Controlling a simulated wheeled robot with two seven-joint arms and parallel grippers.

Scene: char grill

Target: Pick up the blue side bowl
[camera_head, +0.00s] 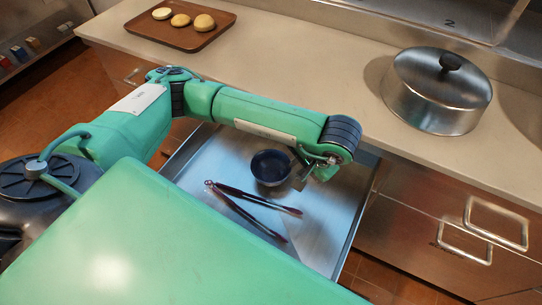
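The blue side bowl (271,168) is small, dark blue and round. It sits upright in an open metal drawer (334,232). My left arm reaches in from the left over the drawer, and my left gripper (303,168) is at the bowl's right rim. The gripper is small and partly hidden by its own wrist, so I cannot tell whether its fingers are apart or closed on the rim. My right gripper is not in view.
Tongs (247,206) lie in the drawer just in front of the bowl. The counter above holds a brown tray (180,35) with buns and a metal lidded pot (437,92). Closed drawers with handles (466,243) are at the right.

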